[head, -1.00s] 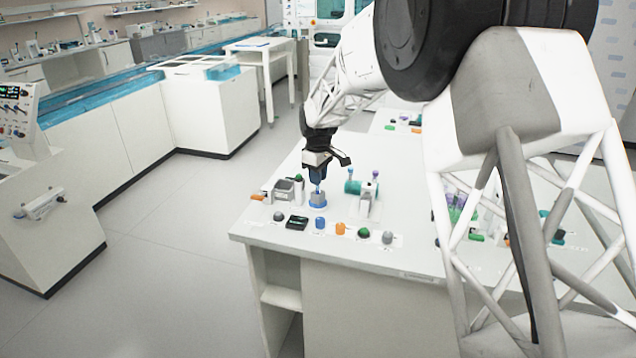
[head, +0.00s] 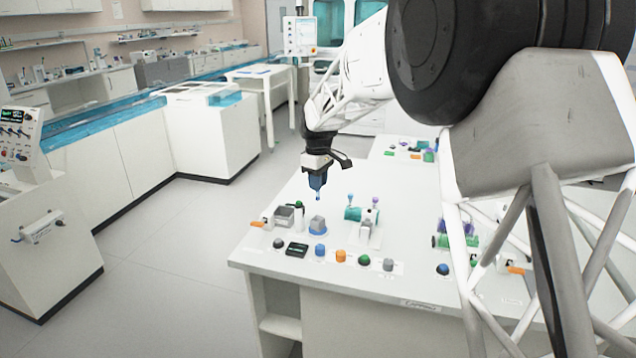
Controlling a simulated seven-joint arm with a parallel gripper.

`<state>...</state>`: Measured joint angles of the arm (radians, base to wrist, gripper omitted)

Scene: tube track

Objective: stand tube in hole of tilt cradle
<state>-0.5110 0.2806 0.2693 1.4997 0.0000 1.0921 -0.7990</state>
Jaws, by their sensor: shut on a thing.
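My gripper (head: 318,187) points down above the left part of the white bench, shut on a tube. Only the small blue lower end of the tube (head: 318,196) shows below the fingers; the rest is hidden. The tube hangs roughly upright, clear of a grey block with a blue base (head: 317,226) beneath it. To the right stands a teal rounded fixture (head: 354,214) with blue-topped and purple-topped pieces sticking up and a grey-white stand in front. Which fixture is the tilt cradle, and where its hole is, I cannot tell at this size.
A grey box-shaped device (head: 284,217) stands left of the grey block. Along the front are a small black display (head: 297,249) and several coloured knobs, including an orange one (head: 340,256). More purple and green items (head: 455,237) stand at the right, partly behind my arm.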

